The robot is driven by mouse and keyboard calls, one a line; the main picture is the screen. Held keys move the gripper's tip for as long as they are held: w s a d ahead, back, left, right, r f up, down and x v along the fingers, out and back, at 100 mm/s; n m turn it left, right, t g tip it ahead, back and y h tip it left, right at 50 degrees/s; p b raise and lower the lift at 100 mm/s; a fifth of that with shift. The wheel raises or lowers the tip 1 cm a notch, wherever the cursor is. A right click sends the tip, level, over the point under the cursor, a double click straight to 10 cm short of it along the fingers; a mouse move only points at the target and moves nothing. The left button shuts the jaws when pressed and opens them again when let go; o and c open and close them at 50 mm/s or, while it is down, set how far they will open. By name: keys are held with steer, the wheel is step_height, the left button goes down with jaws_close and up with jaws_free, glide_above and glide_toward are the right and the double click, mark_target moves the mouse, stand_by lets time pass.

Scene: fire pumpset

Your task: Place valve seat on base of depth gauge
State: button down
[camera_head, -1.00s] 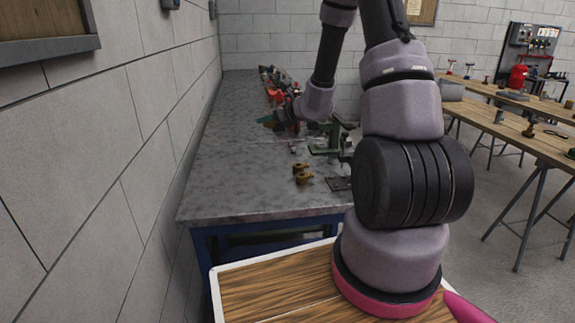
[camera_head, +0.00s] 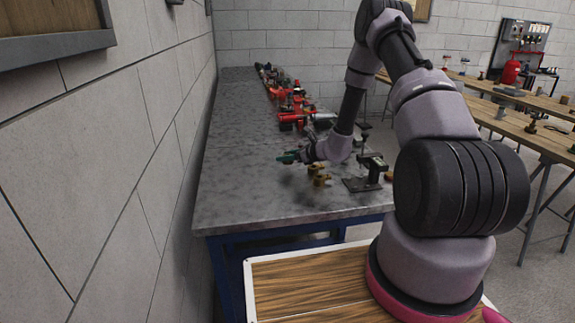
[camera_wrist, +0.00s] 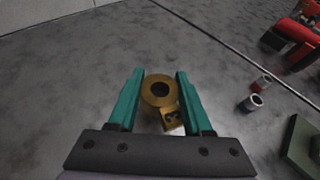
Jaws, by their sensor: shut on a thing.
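A brass ring-shaped piece with a central hole, which looks like the valve seat (camera_wrist: 160,89), lies between the two teal fingers of my gripper (camera_wrist: 160,82) in the wrist view. A marked brass tab shows just below the ring. My gripper is shut on it. In the head view my gripper (camera_head: 289,157) is over the grey workbench, fingers pointing left; the held piece is not clear there. A dark stand with a flat base (camera_head: 360,184), probably the depth gauge, stands to the right of my gripper, partly behind my arm.
Small brass parts (camera_head: 320,178) show on the workbench (camera_head: 250,185) just below my wrist. Red fittings (camera_head: 290,115) line the bench farther back. Two small cylinders (camera_wrist: 256,100) and a green block (camera_wrist: 303,147) are at the wrist view's right. The bench's left side is clear.

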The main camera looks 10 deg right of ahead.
mark_target(286, 164)
steer(key=shift+f, duration=1.6)
steer(key=shift+f, duration=0.2)
steer(key=shift+c, duration=1.6)
jaws_free()
